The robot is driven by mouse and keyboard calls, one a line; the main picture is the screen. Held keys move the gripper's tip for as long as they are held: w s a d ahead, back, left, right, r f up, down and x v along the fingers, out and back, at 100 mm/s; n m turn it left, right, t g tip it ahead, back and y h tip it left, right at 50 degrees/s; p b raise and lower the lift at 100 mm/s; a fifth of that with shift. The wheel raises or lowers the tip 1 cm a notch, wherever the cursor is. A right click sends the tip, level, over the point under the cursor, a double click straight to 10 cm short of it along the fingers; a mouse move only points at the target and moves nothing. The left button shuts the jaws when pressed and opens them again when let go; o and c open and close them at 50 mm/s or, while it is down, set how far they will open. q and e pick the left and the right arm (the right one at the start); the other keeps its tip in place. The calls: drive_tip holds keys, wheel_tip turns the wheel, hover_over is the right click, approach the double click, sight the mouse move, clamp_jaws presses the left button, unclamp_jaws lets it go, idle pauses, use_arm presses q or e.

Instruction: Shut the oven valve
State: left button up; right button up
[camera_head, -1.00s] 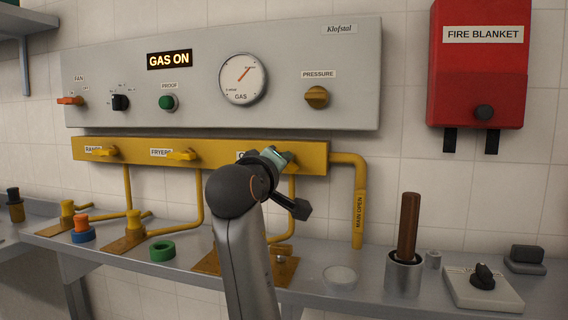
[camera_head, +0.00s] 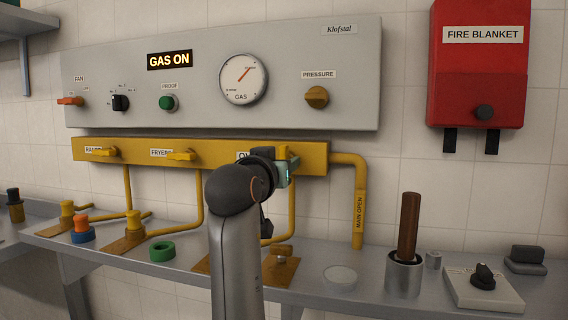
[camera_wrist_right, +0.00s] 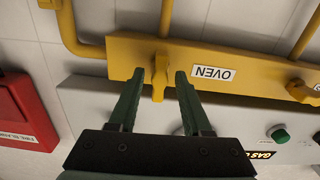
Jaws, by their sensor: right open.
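The yellow oven valve handle (camera_wrist_right: 159,80) stands crosswise to the yellow pipe bar (camera_wrist_right: 120,55), beside the OVEN label (camera_wrist_right: 212,73), in the right wrist view. My right gripper (camera_wrist_right: 159,76) is open, with one green finger on each side of the handle and a visible gap to it. In the head view my right gripper (camera_head: 287,170) is at the bar, and my arm covers most of the oven valve and its label. My left gripper is not in view.
The fryers valve handle (camera_head: 181,155) and the leftmost valve handle (camera_head: 101,151) lie along the bar. The display (camera_head: 169,60) reads GAS ON. Below, the shelf holds a green ring (camera_head: 162,251) and a metal cup (camera_head: 403,275) with a wooden handle.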

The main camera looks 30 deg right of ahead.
drive_tip(key=v, duration=0.7)
drive_tip(key=shift+b, duration=0.4)
